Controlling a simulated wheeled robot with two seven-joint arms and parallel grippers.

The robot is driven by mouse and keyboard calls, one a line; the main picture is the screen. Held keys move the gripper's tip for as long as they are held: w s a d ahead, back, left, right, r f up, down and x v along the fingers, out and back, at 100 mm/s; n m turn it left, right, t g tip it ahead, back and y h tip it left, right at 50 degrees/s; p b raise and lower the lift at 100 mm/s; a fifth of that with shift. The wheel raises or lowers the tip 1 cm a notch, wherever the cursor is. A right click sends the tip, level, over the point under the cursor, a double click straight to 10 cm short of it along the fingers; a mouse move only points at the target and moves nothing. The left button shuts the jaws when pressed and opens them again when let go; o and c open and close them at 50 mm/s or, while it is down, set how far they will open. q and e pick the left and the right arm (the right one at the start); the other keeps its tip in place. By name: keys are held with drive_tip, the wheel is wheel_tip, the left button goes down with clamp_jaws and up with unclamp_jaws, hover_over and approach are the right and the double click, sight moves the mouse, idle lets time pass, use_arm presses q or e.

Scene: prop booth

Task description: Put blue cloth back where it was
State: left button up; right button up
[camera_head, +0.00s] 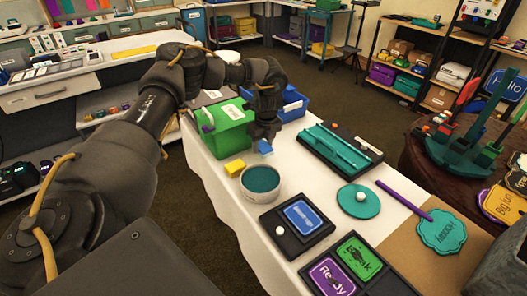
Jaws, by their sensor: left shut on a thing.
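The blue cloth (265,147) is a small light-blue piece at the tip of my left gripper (264,139). The left gripper points down and is shut on it, holding it above the white-covered table. Just below and in front is a round pale tub (247,190) with a teal inside. A yellow block (235,167) lies on the table to the left of the cloth. My left arm comes in from the left and hides part of the table's far left. My right gripper is not in view.
A green box (222,130) and a blue bin (293,106) stand behind the gripper. To the right are a teal tray (337,146), a teal disc (359,206) with a white ball, and a black-framed blue card (305,217). A purple-handled teal sign (442,232) lies farther right.

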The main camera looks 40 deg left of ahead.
sight(264, 146)
use_arm(q)
drive_tip(key=shift+w+a+f, duration=0.1)
drive_tip(key=shift+w+f, duration=0.15)
drive_tip(key=shift+f, duration=1.55)
drive_tip(key=shift+f, duration=0.15)
drive_tip(key=o, duration=1.2)
drive_tip(key=r, duration=0.4)
drive_tip(key=d+r, duration=0.1)
drive_tip(key=r, duration=0.7)
drive_tip(key=shift+s+d+r, duration=0.15)
drive_tip(key=shift+s+d, duration=0.25)
